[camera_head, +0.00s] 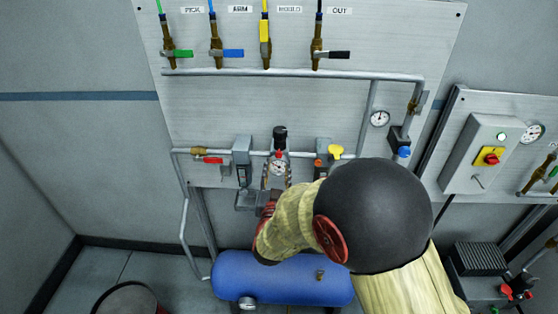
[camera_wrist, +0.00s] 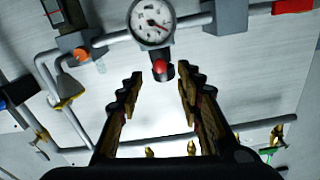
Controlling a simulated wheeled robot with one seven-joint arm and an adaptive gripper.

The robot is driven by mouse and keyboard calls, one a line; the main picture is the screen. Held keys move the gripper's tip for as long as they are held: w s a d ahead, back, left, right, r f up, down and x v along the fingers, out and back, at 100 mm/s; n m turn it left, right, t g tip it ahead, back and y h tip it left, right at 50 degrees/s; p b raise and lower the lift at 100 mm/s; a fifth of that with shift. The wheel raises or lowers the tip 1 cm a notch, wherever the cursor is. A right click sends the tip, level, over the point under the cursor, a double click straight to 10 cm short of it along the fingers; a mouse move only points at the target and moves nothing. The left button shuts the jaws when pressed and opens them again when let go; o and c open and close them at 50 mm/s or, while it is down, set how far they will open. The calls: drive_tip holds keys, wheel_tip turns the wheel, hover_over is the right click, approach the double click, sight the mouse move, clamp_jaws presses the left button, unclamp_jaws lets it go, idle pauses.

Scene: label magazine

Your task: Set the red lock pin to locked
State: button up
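The red lock pin (camera_wrist: 160,68) shows in the wrist view as a small round red end against a dark knob (camera_wrist: 168,74), beside a round white gauge (camera_wrist: 152,22). In the head view the pin (camera_head: 279,154) is a tiny red spot between the black knob (camera_head: 280,132) above and the gauge (camera_head: 278,168) below. Whether it stands locked or unlocked I cannot tell. My gripper (camera_wrist: 159,86) is open and empty, its two fingers apart. The pin appears in line with the gap, just beyond the fingertips, with no contact visible. In the head view my arm mostly hides the gripper.
A blue tank (camera_head: 235,275) sits below. Several coloured valves line the panel's top. A grey control box (camera_head: 470,165) is at right.

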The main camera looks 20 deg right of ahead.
sight(279, 156)
drive_tip(key=shift+b+x, duration=0.35)
drive_tip(key=shift+x, duration=2.45)
drive_tip(key=c, duration=0.3)
clamp_jaws()
